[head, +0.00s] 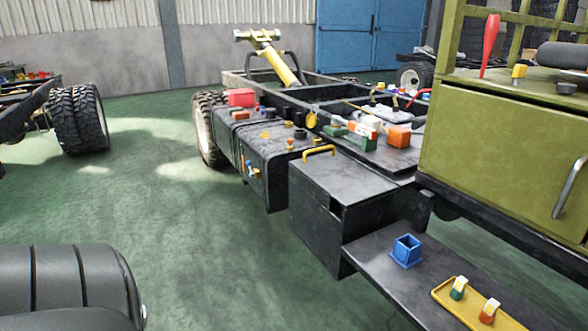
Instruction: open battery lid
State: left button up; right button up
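The black battery box (317,228) is mounted on the side of the chassis frame, right of the picture's middle. Its flat black lid (352,183) lies level over the top and looks shut. A yellow handle (320,151) stands up at the lid's far left edge. A dark notch shows just under the lid at the box's near corner. Neither of my grippers is in view, and nothing touches the handle or the lid.
A black tank (262,150) with several small caps adjoins the box's far side. A dark step (400,285) with a blue square holder (406,251) and a yellow tray (452,303) is nearer. An olive cab (505,150) stands right.

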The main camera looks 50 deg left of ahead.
aim_at(326, 175)
jog(key=u, duration=1.25)
